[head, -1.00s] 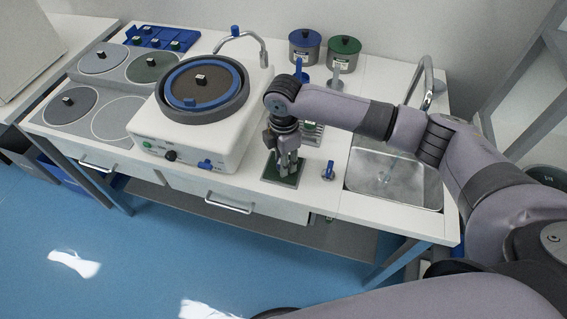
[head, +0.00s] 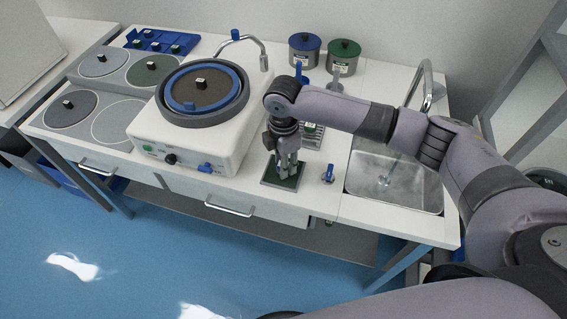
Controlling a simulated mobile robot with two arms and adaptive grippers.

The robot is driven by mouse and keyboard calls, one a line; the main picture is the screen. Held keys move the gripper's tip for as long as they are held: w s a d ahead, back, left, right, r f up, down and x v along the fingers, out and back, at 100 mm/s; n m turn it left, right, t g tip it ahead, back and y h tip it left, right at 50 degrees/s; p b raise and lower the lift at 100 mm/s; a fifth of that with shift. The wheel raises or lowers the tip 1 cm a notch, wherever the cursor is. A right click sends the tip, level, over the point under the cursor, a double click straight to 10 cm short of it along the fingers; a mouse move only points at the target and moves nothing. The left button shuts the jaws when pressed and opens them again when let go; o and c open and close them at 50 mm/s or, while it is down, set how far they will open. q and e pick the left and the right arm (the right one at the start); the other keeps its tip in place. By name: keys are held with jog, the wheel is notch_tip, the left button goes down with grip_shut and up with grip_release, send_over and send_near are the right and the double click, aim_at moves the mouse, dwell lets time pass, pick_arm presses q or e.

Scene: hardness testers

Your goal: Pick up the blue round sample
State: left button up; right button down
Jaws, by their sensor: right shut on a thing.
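My right gripper (head: 287,172) points straight down over a small dark green square pad (head: 272,181) on the white counter. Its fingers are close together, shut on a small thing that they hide. I cannot make out its colour or shape. No blue round sample shows plainly outside the gripper. A small blue-based fitting (head: 328,173) stands on the counter just right of the pad, apart from the gripper. My left gripper is not in view.
A white polishing machine (head: 215,148) with a blue-ringed disc stands close left of the gripper. A sink (head: 400,183) lies to the right. Blue-lidded (head: 304,45) and green-lidded (head: 343,52) canisters stand behind. A blue tray (head: 135,43) is at the back left.

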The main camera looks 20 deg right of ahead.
notch_tip(320, 180, up, 20)
jog(key=b, duration=0.1)
jog(key=shift+f, duration=0.25)
jog(key=c, duration=1.7)
grip_release()
grip_shut()
jog(key=shift+f, duration=0.1)
